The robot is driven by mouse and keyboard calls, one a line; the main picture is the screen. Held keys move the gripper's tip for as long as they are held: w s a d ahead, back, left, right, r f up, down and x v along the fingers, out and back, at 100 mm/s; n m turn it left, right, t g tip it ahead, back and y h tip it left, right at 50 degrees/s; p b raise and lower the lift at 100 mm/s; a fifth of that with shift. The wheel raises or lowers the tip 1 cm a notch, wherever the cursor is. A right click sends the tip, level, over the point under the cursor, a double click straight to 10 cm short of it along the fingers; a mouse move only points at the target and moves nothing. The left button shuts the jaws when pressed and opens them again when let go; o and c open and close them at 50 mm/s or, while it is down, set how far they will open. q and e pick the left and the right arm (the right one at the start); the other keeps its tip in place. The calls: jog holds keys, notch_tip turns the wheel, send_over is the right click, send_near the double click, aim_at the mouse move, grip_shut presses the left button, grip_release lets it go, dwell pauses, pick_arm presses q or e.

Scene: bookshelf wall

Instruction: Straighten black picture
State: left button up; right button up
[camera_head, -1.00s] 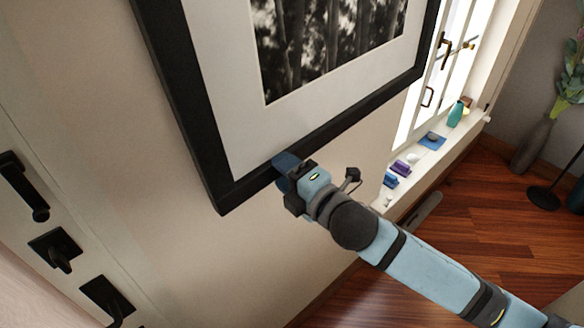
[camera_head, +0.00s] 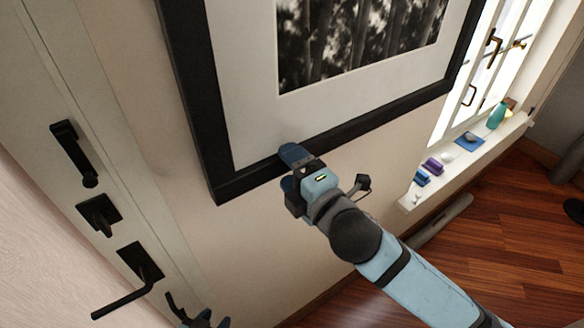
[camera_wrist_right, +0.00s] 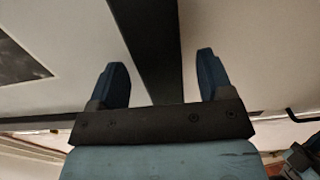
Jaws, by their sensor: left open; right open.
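The black picture (camera_head: 195,95) hangs on the wall, a thick black frame around a white mat and a dark photo of trees. It looks slanted in the head view, where the door looks slanted too. My right gripper (camera_head: 291,168) is open at the frame's lower edge, near the bottom left corner. In the right wrist view the black frame bar (camera_wrist_right: 150,45) runs between the two blue fingers (camera_wrist_right: 162,82), with a gap on each side. I cannot tell how deep the bar sits between them. My left gripper (camera_head: 205,319) is open, partly cut off at the bottom edge, away from the picture.
A door with black handles (camera_head: 75,155) stands left of the picture. A window with a sill (camera_head: 440,180) is on the right, holding a teal bottle (camera_head: 497,115) and several small items. Wood floor (camera_head: 465,240) lies below. The wall under the picture is bare.

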jog(key=shift+s, duration=0.1)
jog(key=b+v, duration=0.2)
jog(key=v, duration=1.1)
jog(key=shift+s+d, duration=0.2)
jog(key=shift+d, duration=0.05)
jog(key=w+d+f+m+g+h+p, duration=0.1)
jog(key=d+f+m+h+p, duration=0.1)
jog(key=f+m, duration=0.4)
jog(key=w+d+f+m+h+p, duration=0.2)
jog(key=d+f+m+p, duration=0.1)
jog(key=f+m, duration=0.3)
jog(key=s+d+f+m+h+p, duration=0.1)
jog(key=s+d+f+m, duration=0.2)
jog(key=f, duration=0.2)
jog(key=s+d+f+m+g+h, duration=0.1)
jog(key=s+d+f+m, duration=0.2)
jog(key=f+m, duration=0.1)
jog(key=s+d+f+m+g+h+p, duration=0.1)
jog(key=s+d+f+m, duration=0.2)
jog(key=f, duration=0.4)
jog(key=shift+s+m+h+p, duration=0.25)
jog(key=shift+m+h+p, duration=0.05)
jog(key=shift+h, duration=0.1)
jog(key=shift+a, duration=0.1)
